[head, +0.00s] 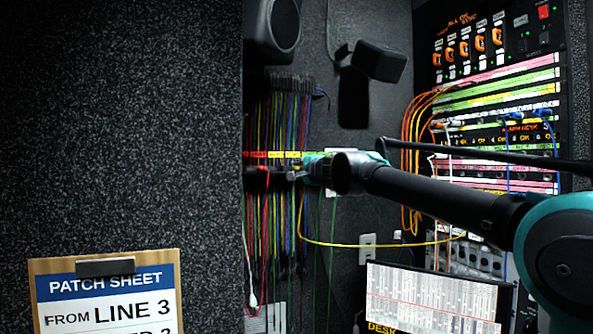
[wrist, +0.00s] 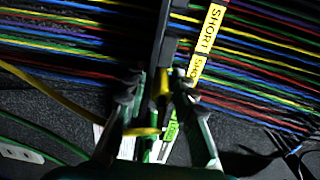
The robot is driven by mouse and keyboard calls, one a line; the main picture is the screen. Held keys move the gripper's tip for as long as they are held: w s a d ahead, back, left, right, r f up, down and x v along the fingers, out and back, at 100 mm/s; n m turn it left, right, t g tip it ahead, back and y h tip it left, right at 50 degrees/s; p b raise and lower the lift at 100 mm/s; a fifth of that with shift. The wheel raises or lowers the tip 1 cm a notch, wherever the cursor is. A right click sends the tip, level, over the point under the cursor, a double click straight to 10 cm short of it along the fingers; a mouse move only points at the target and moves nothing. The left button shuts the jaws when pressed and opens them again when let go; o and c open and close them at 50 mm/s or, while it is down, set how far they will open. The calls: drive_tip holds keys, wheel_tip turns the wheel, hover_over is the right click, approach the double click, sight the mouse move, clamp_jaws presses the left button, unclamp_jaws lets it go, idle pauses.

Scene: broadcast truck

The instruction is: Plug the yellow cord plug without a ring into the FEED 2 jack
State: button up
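My gripper (head: 291,172) is at the rack of hanging coloured cords, on its right side. In the wrist view its two fingers (wrist: 160,88) stand on either side of a short yellow piece (wrist: 163,84), which looks like a cord plug. Whether the fingers touch it, or it bears a ring, I cannot tell. A yellow cord (wrist: 45,88) comes in from the left and passes between the fingers below that piece. In the head view a yellow cord (head: 350,246) sags from the rack towards the equipment rack. The FEED 2 label is not readable.
The hanging cords (head: 275,215) crowd closely around the gripper. The equipment rack (head: 500,110) with patched cords stands at the right, partly behind my arm. A PATCH SHEET clipboard (head: 105,300) reads "FROM LINE 3". Two dark boxes hang above, and a lit screen (head: 432,297) is below.

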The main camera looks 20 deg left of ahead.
clamp_jaws()
drive_tip(key=shift+w+r, duration=0.1)
drive_tip(key=o, duration=1.3)
unclamp_jaws()
drive_tip(key=shift+o, duration=0.2)
drive_tip(key=v, duration=1.2)
